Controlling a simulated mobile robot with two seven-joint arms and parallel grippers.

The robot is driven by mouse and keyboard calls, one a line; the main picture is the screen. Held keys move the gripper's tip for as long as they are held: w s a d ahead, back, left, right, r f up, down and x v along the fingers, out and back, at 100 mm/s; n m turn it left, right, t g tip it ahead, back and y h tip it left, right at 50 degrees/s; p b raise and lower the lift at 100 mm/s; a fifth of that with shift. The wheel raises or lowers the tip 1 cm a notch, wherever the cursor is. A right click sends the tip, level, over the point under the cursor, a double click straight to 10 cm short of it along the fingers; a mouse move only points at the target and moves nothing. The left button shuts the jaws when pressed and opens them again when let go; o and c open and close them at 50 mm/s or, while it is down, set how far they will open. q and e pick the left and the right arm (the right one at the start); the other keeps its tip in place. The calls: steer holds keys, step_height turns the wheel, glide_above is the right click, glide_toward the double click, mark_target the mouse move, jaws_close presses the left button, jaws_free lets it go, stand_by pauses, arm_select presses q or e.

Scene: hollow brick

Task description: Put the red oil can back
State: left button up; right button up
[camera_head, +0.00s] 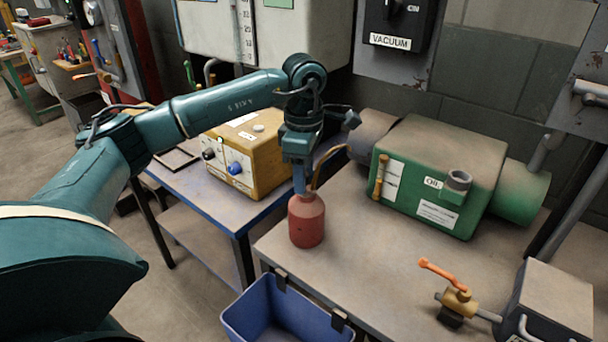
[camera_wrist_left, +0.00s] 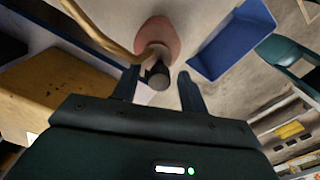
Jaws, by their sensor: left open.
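The red oil can (camera_head: 306,222) stands upright on the grey-topped bench, near its left front corner. A thin brass-coloured spout curves up from it. My left gripper (camera_head: 299,186) is directly above the can, pointing down, with its fingers at the can's top. In the left wrist view the gripper (camera_wrist_left: 158,74) is open, with one finger on each side of the can's dark cap (camera_wrist_left: 158,76). The red body (camera_wrist_left: 160,32) shows beyond the cap. I cannot tell whether the fingers touch it. My right gripper is not in view.
A blue bin (camera_head: 240,314) hangs at the bench's front edge. A yellow box with knobs (camera_head: 262,163) sits on the blue-edged table at left. A green pump (camera_head: 440,170) stands behind the can, and an orange-handled valve (camera_head: 458,300) is at right. The bench middle is clear.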

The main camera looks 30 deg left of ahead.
arm_select(q)
step_height(320, 180, up, 11)
stand_by(0.3)
steer(key=shift+s, duration=0.1)
stand_by(0.4)
